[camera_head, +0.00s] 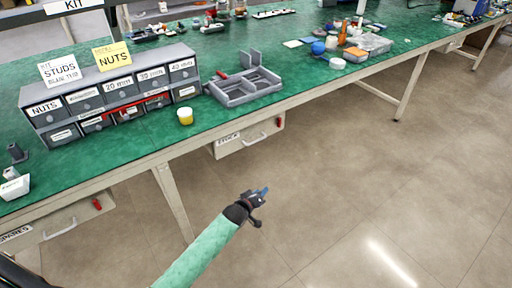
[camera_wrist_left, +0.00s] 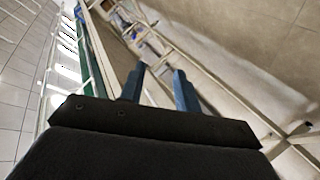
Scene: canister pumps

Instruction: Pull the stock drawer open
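The stock drawer (camera_head: 249,138) hangs under the green-topped bench. Its cream front has a "STOCK" label, a pale bar handle (camera_head: 257,138) and a red tab at its right end. It looks shut, with its front about level with the bench edge. My left gripper (camera_head: 263,191) is in front of and below the drawer, over the floor, apart from the handle. In the left wrist view its two blue fingers (camera_wrist_left: 160,88) stand apart with nothing between them. My right gripper is in neither view.
A second drawer (camera_head: 60,226), labelled "SPARES", sits at the lower left. The bench top (camera_head: 150,165) carries a grey bin cabinet (camera_head: 110,95), a yellow-and-white pot (camera_head: 185,116) and a grey tray (camera_head: 245,88). A bench leg (camera_head: 172,200) stands left of my gripper. The floor to the right is clear.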

